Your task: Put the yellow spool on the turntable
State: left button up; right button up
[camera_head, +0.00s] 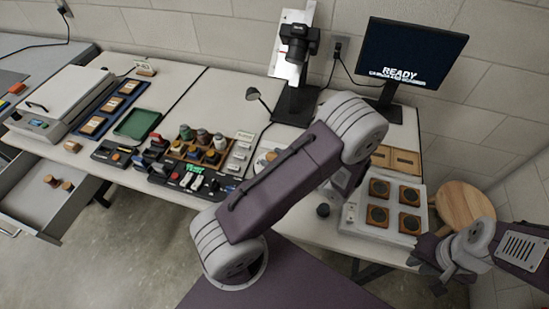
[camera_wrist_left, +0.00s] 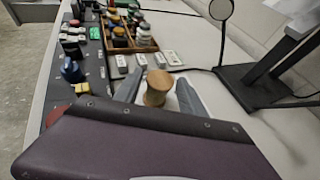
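A tan-yellow spool (camera_wrist_left: 157,88) stands upright between the two grey fingers of my left gripper (camera_wrist_left: 159,78) in the left wrist view. A gap shows on each side of it, so the fingers look open. Its base is hidden by my purple wrist housing. In the head view my left arm covers this gripper. A pale round plate (camera_head: 266,161), possibly the turntable, shows partly behind that arm; a small brownish thing seems to be on it. My right gripper (camera_head: 436,264) is at the lower right, away from the spools; its opening is unclear.
A wooden rack (camera_head: 190,153) of several coloured spools stands left of my left arm, also in the wrist view (camera_wrist_left: 118,37). Dark control panels lie in front of it. A camera stand (camera_head: 293,103), a monitor (camera_head: 411,55) and a white box with brown square pads (camera_head: 350,217) are nearby.

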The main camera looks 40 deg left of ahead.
pick_arm(q)
jog(key=shift+d+r, duration=0.25)
jog(key=shift+r, duration=0.1)
jog(key=p+v, duration=0.1)
jog(key=v, duration=1.1)
jog(key=s+n+h, duration=0.6)
jog(key=n+h, duration=0.7)
jog(key=n, duration=0.7)
jog(key=shift+f+g, duration=0.4)
